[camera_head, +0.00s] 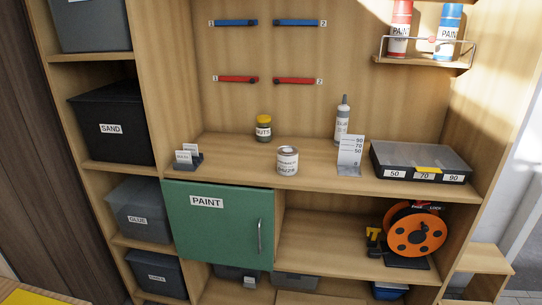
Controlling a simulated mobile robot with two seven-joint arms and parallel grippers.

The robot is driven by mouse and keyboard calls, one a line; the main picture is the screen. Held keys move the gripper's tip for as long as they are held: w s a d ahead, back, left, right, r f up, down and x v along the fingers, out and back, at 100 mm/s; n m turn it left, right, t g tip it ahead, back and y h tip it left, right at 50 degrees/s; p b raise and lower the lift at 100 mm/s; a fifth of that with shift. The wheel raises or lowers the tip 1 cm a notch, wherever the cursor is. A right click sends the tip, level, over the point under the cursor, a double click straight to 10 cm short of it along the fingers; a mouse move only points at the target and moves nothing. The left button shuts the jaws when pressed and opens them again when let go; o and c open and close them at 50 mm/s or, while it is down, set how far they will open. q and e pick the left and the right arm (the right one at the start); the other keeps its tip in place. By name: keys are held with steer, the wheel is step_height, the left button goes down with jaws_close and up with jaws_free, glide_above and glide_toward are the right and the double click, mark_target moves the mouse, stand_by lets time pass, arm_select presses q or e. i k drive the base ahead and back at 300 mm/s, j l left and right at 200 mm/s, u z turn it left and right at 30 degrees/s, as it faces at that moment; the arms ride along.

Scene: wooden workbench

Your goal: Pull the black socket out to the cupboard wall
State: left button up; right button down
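An orange cable reel (415,235) stands on a dark base on the lower shelf at the right, inside the cupboard. A small yellow-and-black piece (374,240) sits at the reel's left side. A black part shows beneath the yellow, but it is too small to tell whether it is the black socket. The cupboard's right inner wall (461,222) is just right of the reel. Neither of my grippers is in view.
A green door marked PAINT (222,228) is left of the reel's compartment, with open shelf between. Above are a black organizer case (418,160), a label stand (350,157), a can (287,161), a jar (264,128) and a bottle (342,121). Bins (112,130) fill the left shelves.

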mark_target(373, 252)
steer(key=i+l, duration=0.3)
steer(key=i, duration=0.15)
steer(key=i+l+u, duration=0.15)
steer(key=i+l, duration=0.15)
steer(key=i, duration=0.15)
